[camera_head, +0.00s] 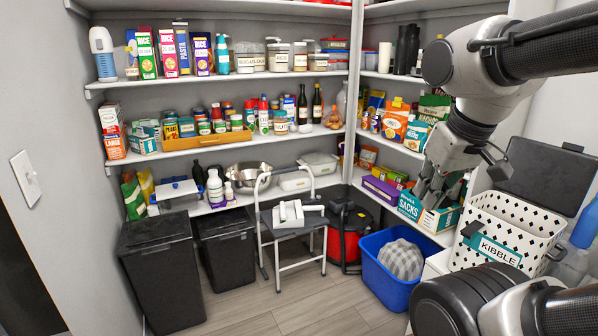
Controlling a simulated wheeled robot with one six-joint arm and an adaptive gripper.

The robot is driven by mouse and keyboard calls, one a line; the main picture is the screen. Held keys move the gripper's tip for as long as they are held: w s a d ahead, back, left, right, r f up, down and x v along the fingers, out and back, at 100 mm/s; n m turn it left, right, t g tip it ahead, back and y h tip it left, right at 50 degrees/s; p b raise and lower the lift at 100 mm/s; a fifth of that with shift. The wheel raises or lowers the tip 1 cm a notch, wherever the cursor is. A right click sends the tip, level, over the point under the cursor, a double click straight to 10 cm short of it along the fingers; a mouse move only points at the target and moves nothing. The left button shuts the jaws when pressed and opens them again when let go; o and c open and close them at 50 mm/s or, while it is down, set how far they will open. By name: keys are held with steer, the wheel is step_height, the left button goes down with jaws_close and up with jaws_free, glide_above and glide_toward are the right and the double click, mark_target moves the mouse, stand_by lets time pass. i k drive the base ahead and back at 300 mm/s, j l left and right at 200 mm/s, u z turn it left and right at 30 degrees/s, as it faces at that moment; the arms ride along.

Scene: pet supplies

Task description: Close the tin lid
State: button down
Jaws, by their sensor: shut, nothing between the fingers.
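The kibble tin (482,218) is a white box with a black dotted pattern and a teal KIBBLE label (492,250). It stands at the right of the head view. Its dark grey lid (552,172) is open, tilted up at the far right side of the tin. The tin's inside is only partly visible. My gripper (430,197) points down to the left of the tin in the picture, apart from the lid. It is shut and empty. Its fingertips overlap the shelf boxes in the view, so their exact distance from the tin is unclear.
A teal box of sacks (411,205) sits on the low shelf behind my gripper. A blue bin (385,282) with a grey checked item stands on the floor below. A blue bottle (584,226) stands right of the tin. A step stool (298,250) is further left.

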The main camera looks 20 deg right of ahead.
mark_target(557, 179)
steer(key=i+z, duration=0.2)
steer(key=z, duration=0.2)
steer(key=i+z, duration=0.2)
steer(key=z, duration=0.25)
steer(key=i+j+z, duration=0.1)
steer(key=z, duration=0.3)
steer(key=i+z, duration=0.45)
steer(key=i+j+z, duration=0.2)
steer(key=z, duration=0.25)
steer(key=i+z, duration=0.15)
